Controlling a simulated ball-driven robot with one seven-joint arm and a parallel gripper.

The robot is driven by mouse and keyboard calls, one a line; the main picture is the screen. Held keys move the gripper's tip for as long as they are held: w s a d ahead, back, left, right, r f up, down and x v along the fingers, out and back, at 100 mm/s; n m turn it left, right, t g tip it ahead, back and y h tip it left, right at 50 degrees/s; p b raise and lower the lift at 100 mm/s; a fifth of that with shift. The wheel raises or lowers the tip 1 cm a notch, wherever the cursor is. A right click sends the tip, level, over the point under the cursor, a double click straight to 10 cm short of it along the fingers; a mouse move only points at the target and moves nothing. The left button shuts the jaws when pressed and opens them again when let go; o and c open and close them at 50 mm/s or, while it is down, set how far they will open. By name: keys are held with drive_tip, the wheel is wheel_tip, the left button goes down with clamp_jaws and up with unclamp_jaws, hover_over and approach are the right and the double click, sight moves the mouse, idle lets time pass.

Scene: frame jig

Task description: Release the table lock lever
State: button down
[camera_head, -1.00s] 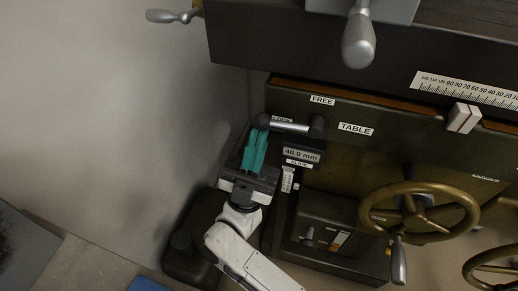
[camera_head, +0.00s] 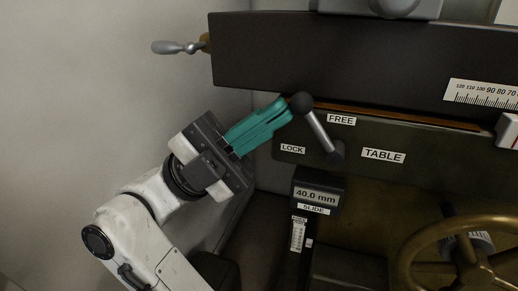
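The table lock lever (camera_head: 318,132) has a grey rod and a dark ball knob (camera_head: 301,103). It slants up and to the left from its dark pivot (camera_head: 336,157). The knob sits between the LOCK label (camera_head: 292,148) and the FREE label (camera_head: 341,119), higher than both. My gripper (camera_head: 286,112) has teal fingers that reach up and right, with their tips at the left side of the knob. The fingers overlap in this view, so I cannot tell whether they grip the knob or only press against it.
A TABLE label (camera_head: 383,155) is right of the pivot. A 40.0 mm display (camera_head: 317,195) is below it. A dark beam (camera_head: 340,60) with a grey crank handle (camera_head: 178,47) runs above. A brass handwheel (camera_head: 410,250) stands at lower right. The pale wall is at left.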

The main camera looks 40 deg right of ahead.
drive_tip(key=shift+s+d+r+m+t+y+b, duration=0.2)
drive_tip(key=shift+s+r+y, duration=0.1)
drive_tip(key=shift+r+y, duration=0.15)
drive_tip(key=shift+s+d+r+m+t+y+b, duration=0.15)
drive_tip(key=shift+s+r+m+t+y, duration=0.15)
drive_tip(key=shift+r, duration=0.25)
drive_tip(key=shift+s+d+r, duration=0.25)
drive_tip(key=shift+r, duration=0.2)
drive_tip(key=v, duration=1)
drive_tip(key=shift+w+a+f, duration=0.15)
drive_tip(key=shift+w+f, duration=0.05)
drive_tip(key=shift+f, duration=0.1)
